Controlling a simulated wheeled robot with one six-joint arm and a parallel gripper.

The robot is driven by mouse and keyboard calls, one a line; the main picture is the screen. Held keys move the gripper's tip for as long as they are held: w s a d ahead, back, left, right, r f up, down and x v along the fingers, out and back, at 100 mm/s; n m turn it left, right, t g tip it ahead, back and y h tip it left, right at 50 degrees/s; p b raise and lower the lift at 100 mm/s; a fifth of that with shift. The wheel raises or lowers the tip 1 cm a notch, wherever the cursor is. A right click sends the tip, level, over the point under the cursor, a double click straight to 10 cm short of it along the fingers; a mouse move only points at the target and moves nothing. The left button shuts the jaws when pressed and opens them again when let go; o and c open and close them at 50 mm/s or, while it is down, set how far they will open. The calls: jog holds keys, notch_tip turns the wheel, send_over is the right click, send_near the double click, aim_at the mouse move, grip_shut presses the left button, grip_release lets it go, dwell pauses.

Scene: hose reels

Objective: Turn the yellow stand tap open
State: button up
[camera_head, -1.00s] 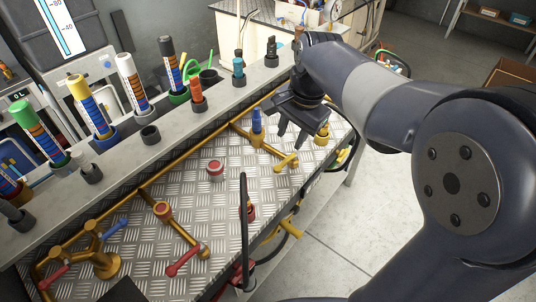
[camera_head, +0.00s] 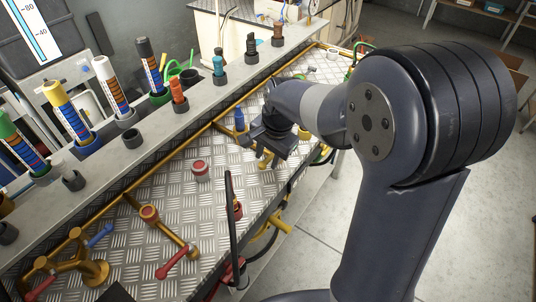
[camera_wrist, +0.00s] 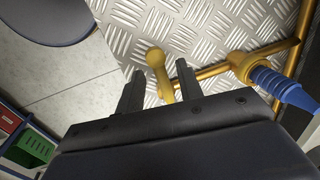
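The yellow tap lever (camera_wrist: 158,72) shows in the wrist view, lying between the two dark fingers of my gripper (camera_wrist: 160,69). The fingers are apart, one on each side of the lever, and I cannot tell if either touches it. The lever joins a brass pipe (camera_wrist: 215,71) with a blue ribbed hose fitting (camera_wrist: 275,84) at the right. In the head view my gripper (camera_head: 266,158) is low over the tread-plate bench, and mostly hides the tap (camera_head: 263,160). The blue fitting (camera_head: 240,120) stands just behind it.
Red-handled taps (camera_head: 172,262) and a red round knob (camera_head: 201,170) sit on the tread plate to the left. A dark upright rod (camera_head: 231,215) stands at the bench's front edge. Another yellow knob (camera_head: 304,133) is right of my gripper. Marker-like tubes line the back ledge.

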grip_shut()
dwell(0.3)
jog(key=shift+s+d, duration=0.1)
jog(key=shift+d, duration=0.05)
jog(key=n, duration=0.1)
jog(key=d+n, duration=0.1)
jog(key=n, duration=0.2)
jog(key=shift+s+d+g, duration=0.3)
jog(key=shift+g, duration=0.1)
jog(key=d+n, duration=0.1)
jog(key=n, duration=0.1)
jog(key=d+n, duration=0.1)
jog(key=n, duration=0.1)
jog(key=shift+d+g, duration=0.1)
jog(key=shift+g, duration=0.3)
jog(key=shift+w+d+n+g+p, duration=0.35)
jog(key=shift+d+n, duration=0.3)
jog(key=shift+n, duration=1)
jog(key=shift+w+d+n+g+p, duration=0.25)
jog(key=shift+w+d+n, duration=0.3)
jog(key=shift+n, duration=1.15)
jog(key=shift+w+d+n+g+p, duration=0.3)
jog(key=shift+d+n, duration=0.45)
jog(key=shift+n, duration=0.9)
jog(key=shift+h, duration=0.3)
